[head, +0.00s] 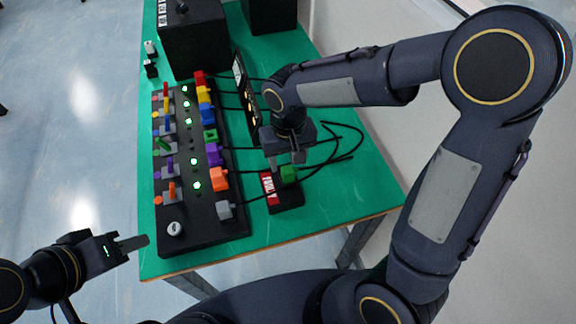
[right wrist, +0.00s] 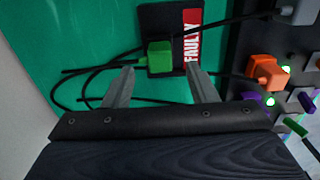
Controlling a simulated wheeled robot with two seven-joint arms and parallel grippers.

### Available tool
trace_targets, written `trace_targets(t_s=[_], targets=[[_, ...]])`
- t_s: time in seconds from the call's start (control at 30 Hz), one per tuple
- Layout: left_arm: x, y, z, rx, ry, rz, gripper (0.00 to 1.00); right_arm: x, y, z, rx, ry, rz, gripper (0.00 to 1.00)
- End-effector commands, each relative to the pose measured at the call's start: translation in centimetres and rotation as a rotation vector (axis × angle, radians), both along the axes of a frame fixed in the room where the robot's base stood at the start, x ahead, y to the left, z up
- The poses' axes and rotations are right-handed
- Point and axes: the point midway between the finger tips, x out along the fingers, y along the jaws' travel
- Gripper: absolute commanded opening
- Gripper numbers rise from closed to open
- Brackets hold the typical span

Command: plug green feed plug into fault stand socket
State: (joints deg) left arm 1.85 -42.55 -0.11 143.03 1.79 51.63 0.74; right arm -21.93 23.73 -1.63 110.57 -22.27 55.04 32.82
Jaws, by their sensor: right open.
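The green feed plug (head: 289,173) sits upright on the black fault stand (head: 288,203), at the end beyond its red label. I cannot tell how deeply it is seated. In the right wrist view the green plug (right wrist: 160,56) lies just beyond my fingertips, with the stand (right wrist: 160,18) and its red FAULTY label behind it. My right gripper (head: 287,159) is open and empty close above the plug; its fingers show apart in the wrist view (right wrist: 160,80). My left gripper (head: 132,243) is off the table's near left edge, away from the plug; its finger gap is not clear.
A black panel (head: 205,225) with coloured plugs, switches and lit green lamps stands left of the stand. A green socket (head: 211,136) there shows a dark opening. Black cables (head: 335,140) loop to the right. Black boxes stand at the back. The green table (head: 360,190) is clear at right.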

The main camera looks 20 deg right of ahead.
Motion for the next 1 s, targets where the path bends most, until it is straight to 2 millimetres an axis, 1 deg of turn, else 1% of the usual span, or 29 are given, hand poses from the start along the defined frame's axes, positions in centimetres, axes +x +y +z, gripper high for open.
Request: trace_targets(t_s=[0.03,0.1,0.23,0.37,0.83,0.93,1.0], targets=[[0.0,0.0,0.0,0.000,0.000,0.000,0.36,0.1,0.0,1.0,0.002,-0.005,0.000,0.52],[0.0,0.0,0.0,0.000,0.000,0.000,0.36,0.1,0.0,1.9,0.001,-0.004,0.001,0.52],[0.0,0.0,0.0,0.000,0.000,0.000,0.36,0.0,0.0,3.0,0.001,-0.001,0.001,0.52],[0.0,0.0,0.0,0.000,0.000,0.000,0.36,0.0,0.0,3.2,0.001,0.000,0.001,0.52],[0.0,0.0,0.0,0.000,0.000,0.000,0.36,-0.1,-0.1,3.3,0.002,-0.001,0.000,0.52],[0.0,0.0,0.0,0.000,0.000,0.000,0.36,-0.6,-0.9,4.0,0.025,-0.012,-0.012,0.52],[0.0,0.0,0.0,0.000,0.000,0.000,0.36,-1.6,-2.2,4.9,0.062,-0.030,-0.029,0.52]])
